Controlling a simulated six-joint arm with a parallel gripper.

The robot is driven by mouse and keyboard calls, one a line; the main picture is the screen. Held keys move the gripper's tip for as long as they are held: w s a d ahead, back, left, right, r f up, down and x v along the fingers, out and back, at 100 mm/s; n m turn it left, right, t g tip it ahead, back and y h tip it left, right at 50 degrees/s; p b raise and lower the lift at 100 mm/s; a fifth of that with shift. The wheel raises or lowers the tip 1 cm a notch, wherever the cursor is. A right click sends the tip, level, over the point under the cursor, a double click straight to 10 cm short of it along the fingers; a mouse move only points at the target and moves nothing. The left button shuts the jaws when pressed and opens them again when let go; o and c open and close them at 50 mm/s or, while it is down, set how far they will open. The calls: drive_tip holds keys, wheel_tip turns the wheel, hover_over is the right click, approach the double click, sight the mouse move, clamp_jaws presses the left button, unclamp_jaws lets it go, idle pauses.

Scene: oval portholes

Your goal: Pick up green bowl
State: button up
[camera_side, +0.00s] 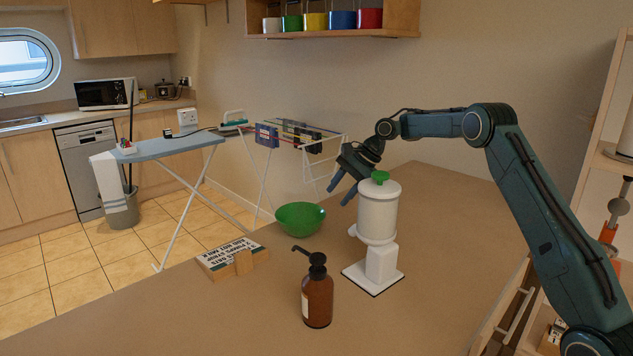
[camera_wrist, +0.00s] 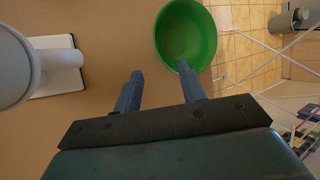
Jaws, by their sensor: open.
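A green bowl (camera_side: 299,218) stands upright and empty near the far edge of the brown counter. My gripper (camera_side: 340,191) is above the counter, to the upper right of the bowl in the side view and behind the white dispenser. In the wrist view the bowl (camera_wrist: 186,34) lies beyond the fingertips, closer to the right finger. My gripper (camera_wrist: 160,73) is open there, with bare counter between its two blue fingers. The right fingertip overlaps the bowl's near rim in the picture; I cannot tell whether they touch.
A white dispenser with a green knob (camera_side: 377,215) stands right of the bowl; it also shows at left in the wrist view (camera_wrist: 62,60). A brown pump bottle (camera_side: 317,297) and a lettered block (camera_side: 232,258) stand nearer. The counter's front left is clear.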

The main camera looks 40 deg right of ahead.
sight(314, 227)
drive_tip(key=shift+x, duration=4.25)
drive_tip(key=shift+x, duration=2.6)
drive_tip(key=shift+d, duration=0.1)
clamp_jaws()
